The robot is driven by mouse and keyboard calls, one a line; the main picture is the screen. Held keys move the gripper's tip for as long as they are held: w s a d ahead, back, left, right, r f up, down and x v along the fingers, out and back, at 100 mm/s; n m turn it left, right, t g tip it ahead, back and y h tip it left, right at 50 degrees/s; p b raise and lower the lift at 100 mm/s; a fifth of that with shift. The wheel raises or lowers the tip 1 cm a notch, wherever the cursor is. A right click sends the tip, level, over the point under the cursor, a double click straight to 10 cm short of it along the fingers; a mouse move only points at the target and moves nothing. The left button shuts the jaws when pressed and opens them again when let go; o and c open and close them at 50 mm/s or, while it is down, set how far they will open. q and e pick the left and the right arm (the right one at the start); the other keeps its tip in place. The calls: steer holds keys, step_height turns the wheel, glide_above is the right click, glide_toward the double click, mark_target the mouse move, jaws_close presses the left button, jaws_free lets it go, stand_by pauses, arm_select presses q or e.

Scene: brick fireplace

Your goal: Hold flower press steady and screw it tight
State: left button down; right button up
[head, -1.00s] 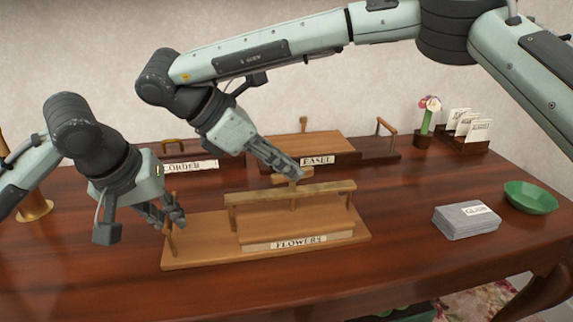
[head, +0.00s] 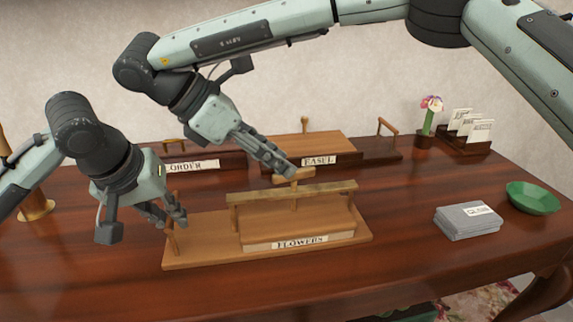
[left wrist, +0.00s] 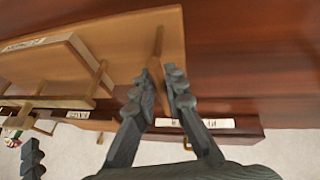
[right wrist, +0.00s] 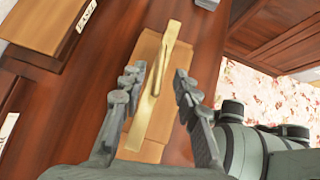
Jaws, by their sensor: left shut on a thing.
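The wooden flower press (head: 205,245) lies on the table with a "FLOWERS" label on its front. A crossbar (head: 325,191) spans it, with a T-shaped screw handle (head: 302,174) standing above. My left gripper (head: 176,217) is shut on the upright wooden post (head: 170,246) at the press's left end; the post also shows between the fingers in the left wrist view (left wrist: 158,42). My right gripper (head: 287,171) is at the T-handle. In the right wrist view its fingers (right wrist: 155,88) are spread, with the handle and crossbar seen between them; contact cannot be told.
Behind the press are an "ORDER" board (head: 232,161) and an "EASEL" board (head: 373,157). A flower holder (head: 424,140) and card rack (head: 470,146) stand at the back right. Grey cloths (head: 467,224) and a green bowl (head: 533,197) lie right. Table between press and cloths is clear.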

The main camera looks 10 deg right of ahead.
steer(key=v, duration=0.9)
arm_select(q)
steer(key=c, duration=1.5)
jaws_free()
arm_select(e)
steer(key=shift+f, duration=0.1)
